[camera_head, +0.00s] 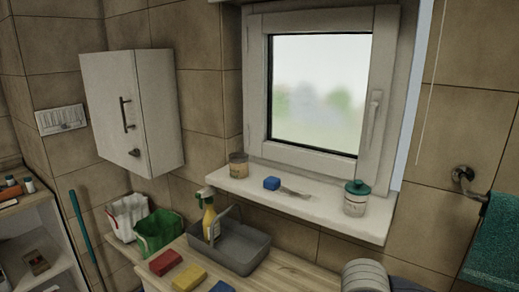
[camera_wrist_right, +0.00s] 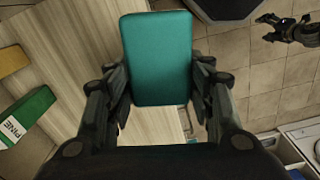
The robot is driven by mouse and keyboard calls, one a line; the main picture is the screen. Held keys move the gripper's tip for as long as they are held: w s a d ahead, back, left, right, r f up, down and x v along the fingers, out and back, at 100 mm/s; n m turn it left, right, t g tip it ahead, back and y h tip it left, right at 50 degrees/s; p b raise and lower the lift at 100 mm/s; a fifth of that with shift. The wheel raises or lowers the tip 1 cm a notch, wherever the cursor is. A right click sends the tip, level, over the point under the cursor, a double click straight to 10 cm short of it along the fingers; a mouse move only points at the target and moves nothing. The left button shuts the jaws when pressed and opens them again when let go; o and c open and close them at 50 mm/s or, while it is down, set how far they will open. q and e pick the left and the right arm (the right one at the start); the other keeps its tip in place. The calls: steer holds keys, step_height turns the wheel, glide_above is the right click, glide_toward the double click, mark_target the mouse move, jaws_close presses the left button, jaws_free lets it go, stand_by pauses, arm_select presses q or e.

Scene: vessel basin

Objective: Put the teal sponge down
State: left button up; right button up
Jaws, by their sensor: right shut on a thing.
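In the right wrist view the teal sponge (camera_wrist_right: 157,40) is a flat block with rounded corners. My right gripper (camera_wrist_right: 158,78) is shut on it, with a finger at each side. The sponge is over or beside a pale wooden surface (camera_wrist_right: 75,40); its height above it cannot be told. My left gripper (camera_wrist_right: 268,28) shows small at the upper right, its fingers apart and nothing seen between them. The head view shows neither gripper nor the teal sponge.
The wooden worktop (camera_head: 291,262) holds a grey basin (camera_head: 247,257), red (camera_head: 165,262), yellow (camera_head: 189,277) and blue (camera_head: 222,287) blocks. A green "PINE" block (camera_wrist_right: 27,115) lies left.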

steer(key=d+m, duration=0.1)
steer(key=r+m, duration=0.1)
steer(key=m, duration=0.1)
steer(key=d+r+m, duration=0.1)
steer(key=m, duration=0.1)
steer(key=shift+s+d+r, duration=0.1)
steer(key=shift+s+d, duration=0.2)
steer(key=shift+d, duration=0.05)
steer(key=m, duration=0.2)
steer(key=d+r+m, duration=0.1)
steer(key=shift+s+d+r+m, duration=0.15)
steer(key=shift+s+d+m, duration=0.05)
steer(key=shift+s+m, duration=0.2)
steer(key=a+f+m, duration=0.7)
steer(key=a+f, duration=0.1)
steer(key=f, duration=0.3)
steer(key=w+d, duration=0.1)
steer(key=w, duration=0.4)
steer(key=w+d+f+p, duration=0.1)
steer(key=w+d, duration=0.1)
steer(key=w, duration=0.3)
steer(key=w+d, duration=0.2)
steer(key=w, duration=0.3)
steer(key=shift+w+f, duration=0.15)
steer(key=shift+w+f+p, duration=0.2)
steer(key=shift+f+p, duration=0.05)
steer(key=shift+p, duration=0.05)
steer(key=shift+f+p, duration=0.35)
steer(key=shift+f, duration=1.2)
steer(key=shift+f, duration=0.1)
